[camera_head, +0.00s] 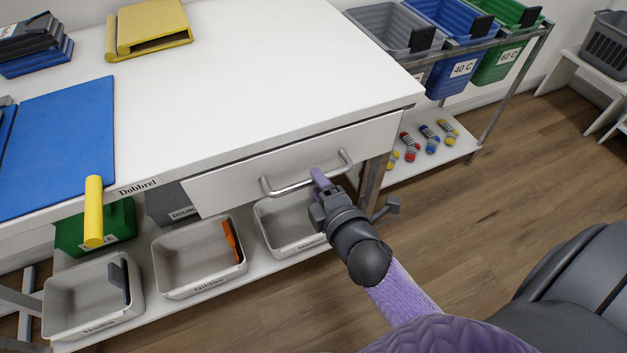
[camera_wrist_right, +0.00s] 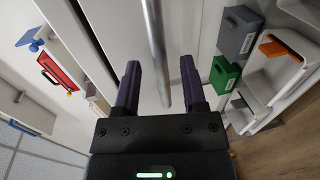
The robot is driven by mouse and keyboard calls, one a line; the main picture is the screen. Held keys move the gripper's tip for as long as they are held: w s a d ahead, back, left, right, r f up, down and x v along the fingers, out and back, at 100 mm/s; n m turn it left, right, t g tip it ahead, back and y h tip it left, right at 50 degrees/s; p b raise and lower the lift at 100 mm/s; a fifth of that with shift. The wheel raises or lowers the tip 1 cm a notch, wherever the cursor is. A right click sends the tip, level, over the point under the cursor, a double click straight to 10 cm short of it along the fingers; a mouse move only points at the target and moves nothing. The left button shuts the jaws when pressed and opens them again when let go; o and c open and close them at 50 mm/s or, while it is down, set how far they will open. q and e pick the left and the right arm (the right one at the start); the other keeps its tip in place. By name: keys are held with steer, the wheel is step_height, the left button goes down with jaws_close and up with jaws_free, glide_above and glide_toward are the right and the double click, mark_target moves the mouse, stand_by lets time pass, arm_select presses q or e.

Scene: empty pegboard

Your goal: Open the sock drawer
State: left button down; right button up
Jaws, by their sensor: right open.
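The white drawer (camera_head: 225,185) sits under the right end of the white table, with a dark line along its top edge. I cannot tell whether it is fully shut. Its silver bar handle (camera_head: 290,189) runs along the front. My right gripper (camera_head: 318,176) is at the handle, near the bar's middle. In the right wrist view, the handle bar (camera_wrist_right: 157,50) reaches between the two purple fingers (camera_wrist_right: 161,85), with space on both sides. The fingers are open and not closed on it. My left gripper is not in view.
White bins (camera_head: 200,257) stand on the shelf below the table. A blue mat (camera_head: 65,140) and a yellow folder (camera_head: 150,28) lie on the tabletop (camera_head: 260,70). A rack with grey, blue (camera_head: 440,25) and green bins stands at right, several socks beneath. Wooden floor (camera_head: 500,190) is clear at right.

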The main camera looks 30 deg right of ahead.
steer(key=shift+x, duration=1.25)
jaws_close()
stand_by(0.4)
